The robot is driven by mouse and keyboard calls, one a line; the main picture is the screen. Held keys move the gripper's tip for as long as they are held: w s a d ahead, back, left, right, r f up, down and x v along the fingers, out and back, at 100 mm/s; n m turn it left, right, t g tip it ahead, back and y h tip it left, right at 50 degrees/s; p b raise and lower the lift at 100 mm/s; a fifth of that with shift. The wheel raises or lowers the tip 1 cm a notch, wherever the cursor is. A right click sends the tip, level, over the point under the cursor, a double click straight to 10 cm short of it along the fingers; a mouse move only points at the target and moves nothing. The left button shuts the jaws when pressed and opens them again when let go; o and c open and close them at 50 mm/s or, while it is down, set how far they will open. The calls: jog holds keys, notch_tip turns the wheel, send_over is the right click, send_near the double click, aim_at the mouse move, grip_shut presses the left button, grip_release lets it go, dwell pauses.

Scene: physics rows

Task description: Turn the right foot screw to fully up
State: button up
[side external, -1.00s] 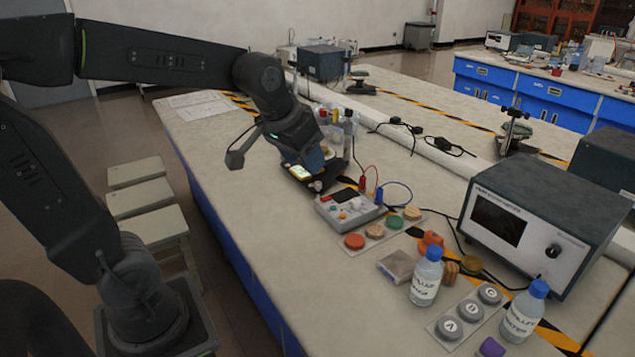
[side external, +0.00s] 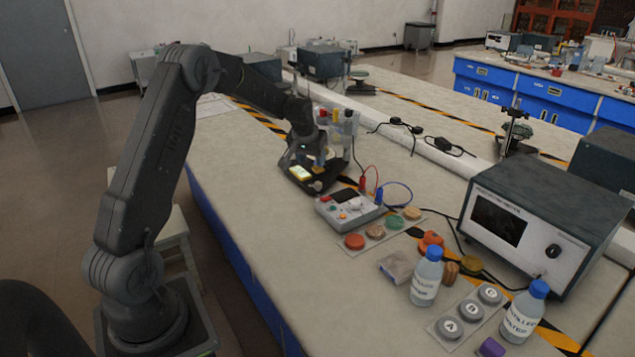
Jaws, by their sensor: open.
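A small black instrument base (side external: 335,181) with a lit yellowish display (side external: 299,173) stands on the bench beyond the control box. A pale round knob (side external: 318,186) shows at its front edge; I cannot tell whether it is the right foot screw, or how high any foot screw is set. My gripper (side external: 312,164) is open, pointing down over the instrument, close above or behind its display. The fingertips are small and dark against the base, so I cannot tell whether they touch anything. My gripper and arm hide the rear left of the instrument.
A control box (side external: 342,206) with red and blue leads stands just in front. Coloured discs (side external: 376,231), bottles (side external: 426,278) and a large grey instrument (side external: 545,220) are to the right. The bench's left front is clear.

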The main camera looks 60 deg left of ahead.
aim_at(318, 183)
jog(key=x, duration=1.1)
jog(key=shift+f, duration=0.2)
jog(key=shift+d, duration=0.1)
jog(key=c, duration=0.9)
